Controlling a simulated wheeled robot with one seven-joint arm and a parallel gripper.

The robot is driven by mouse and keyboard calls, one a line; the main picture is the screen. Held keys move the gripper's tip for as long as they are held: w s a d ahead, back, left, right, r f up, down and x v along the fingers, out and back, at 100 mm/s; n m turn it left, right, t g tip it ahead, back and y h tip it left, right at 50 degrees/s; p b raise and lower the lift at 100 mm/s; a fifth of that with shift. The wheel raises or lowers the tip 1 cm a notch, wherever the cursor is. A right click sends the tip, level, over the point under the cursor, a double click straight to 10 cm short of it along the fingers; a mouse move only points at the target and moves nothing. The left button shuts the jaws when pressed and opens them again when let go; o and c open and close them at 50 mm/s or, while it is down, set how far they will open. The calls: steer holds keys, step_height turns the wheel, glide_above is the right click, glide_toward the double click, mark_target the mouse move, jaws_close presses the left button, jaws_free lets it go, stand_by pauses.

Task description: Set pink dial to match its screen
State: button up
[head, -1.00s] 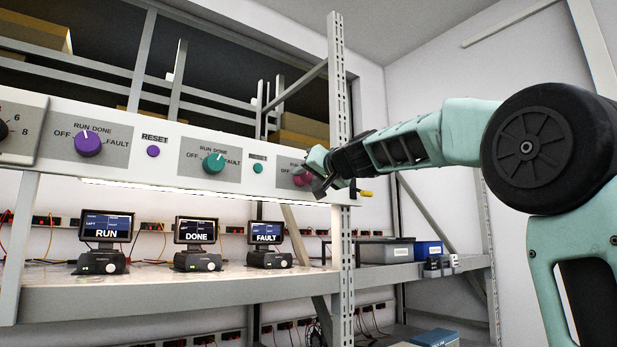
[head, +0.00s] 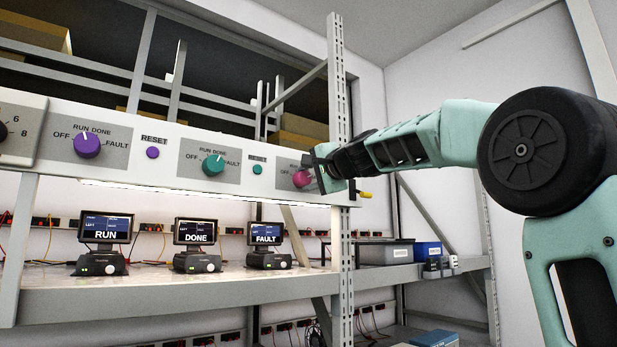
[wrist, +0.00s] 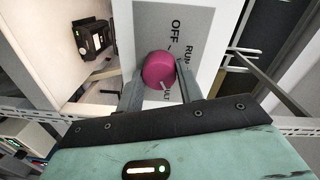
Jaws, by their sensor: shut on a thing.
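The pink dial (head: 301,178) is the rightmost dial on the white panel, partly hidden behind my gripper (head: 318,172). In the wrist view the pink dial (wrist: 158,66) sits between the two fingers of my gripper (wrist: 158,82), which is shut on it. A white pointer mark on the dial's lower edge points toward the partly covered FAULT label (wrist: 167,95). OFF and part of RUN show beside the dial. The rightmost small screen (head: 265,234), below the panel on the shelf, reads FAULT.
A purple dial (head: 87,145) and a teal dial (head: 213,165) are on the same panel, with small RESET buttons (head: 153,152). Two other screens read RUN (head: 105,228) and DONE (head: 194,232). A slotted rack upright (head: 338,90) stands close behind my gripper.

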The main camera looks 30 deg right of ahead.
steer(key=shift+f+m, duration=0.1)
steer(key=shift+m, duration=0.5)
steer(key=o, duration=1)
steer(key=s+b, duration=0.2)
steer(key=s, duration=0.3)
steer(key=s+b, duration=0.2)
steer(key=s, duration=0.4)
steer(key=s+b, duration=0.3)
steer(key=s, duration=0.3)
steer(key=shift+s+d+r, duration=0.2)
steer(key=shift+s+r, duration=0.05)
steer(key=shift+r, duration=0.1)
